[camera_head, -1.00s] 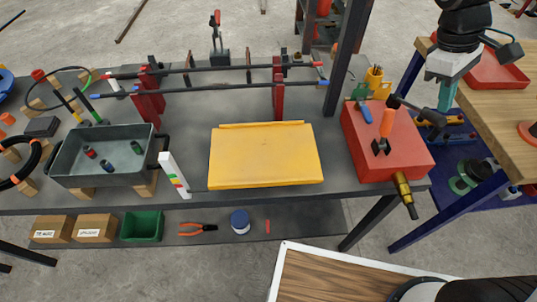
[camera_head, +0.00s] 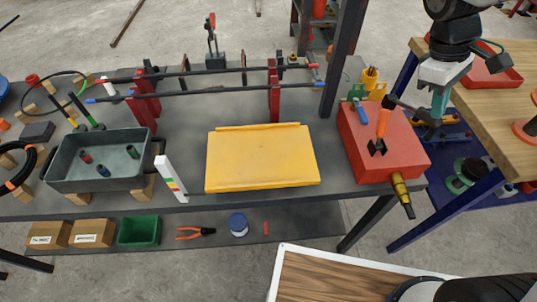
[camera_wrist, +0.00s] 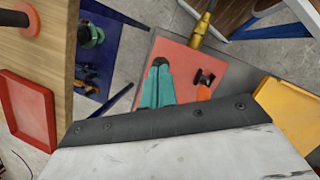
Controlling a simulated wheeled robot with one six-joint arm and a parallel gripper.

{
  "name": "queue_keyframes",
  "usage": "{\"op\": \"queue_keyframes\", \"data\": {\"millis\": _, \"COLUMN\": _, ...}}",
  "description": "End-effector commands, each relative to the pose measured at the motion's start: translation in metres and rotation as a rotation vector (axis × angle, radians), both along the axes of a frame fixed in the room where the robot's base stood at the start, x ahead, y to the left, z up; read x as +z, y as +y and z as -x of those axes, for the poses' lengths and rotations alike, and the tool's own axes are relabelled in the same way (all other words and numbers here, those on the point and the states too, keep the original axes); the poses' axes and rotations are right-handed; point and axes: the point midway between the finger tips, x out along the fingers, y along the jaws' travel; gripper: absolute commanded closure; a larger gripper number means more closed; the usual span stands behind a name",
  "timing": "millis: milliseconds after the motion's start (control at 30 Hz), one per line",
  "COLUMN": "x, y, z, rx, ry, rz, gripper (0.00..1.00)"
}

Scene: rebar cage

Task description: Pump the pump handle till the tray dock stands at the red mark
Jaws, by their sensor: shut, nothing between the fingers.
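The tray dock (camera_head: 261,158) is a flat yellow platform low over the grey bench. A white gauge strip (camera_head: 167,175) with small coloured bands, red among them, stands left of its front corner. The dock's exact level against the red band is too small to tell. The pump is a red box (camera_head: 400,165) at the bench's right end, with an upright orange pump handle (camera_head: 383,123) in a black socket. My gripper (camera_head: 434,120), with teal fingers, is shut and empty, right of the handle. The wrist view shows its fingers (camera_wrist: 158,68) beside the orange handle (camera_wrist: 203,93), apart from it.
A brass fitting (camera_head: 402,192) sticks out at the pump's front. A grey tub (camera_head: 100,172) and rebars on red stands (camera_head: 274,92) occupy the bench. A wooden table (camera_head: 500,110) is at right.

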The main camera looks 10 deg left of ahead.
Motion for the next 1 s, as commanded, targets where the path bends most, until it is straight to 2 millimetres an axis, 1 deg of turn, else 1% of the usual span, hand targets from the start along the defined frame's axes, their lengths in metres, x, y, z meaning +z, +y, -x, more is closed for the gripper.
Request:
{"op": "queue_keyframes", "data": {"millis": 233, "x": -0.001, "y": 0.0, "z": 0.0, "rx": 0.0, "ry": 0.0, "rz": 0.0, "gripper": 1.0}}
{"op": "queue_keyframes", "data": {"millis": 500, "x": -0.011, "y": -0.002, "z": 0.006, "rx": 0.001, "ry": 0.001, "rz": 0.001, "gripper": 1.0}}
{"op": "queue_keyframes", "data": {"millis": 833, "x": -0.013, "y": -0.002, "z": 0.006, "rx": 0.0, "ry": 0.0, "rz": 0.0, "gripper": 1.0}}
{"op": "queue_keyframes", "data": {"millis": 1000, "x": -0.019, "y": -0.003, "z": 0.009, "rx": 0.001, "ry": 0.002, "rz": 0.0, "gripper": 1.0}}
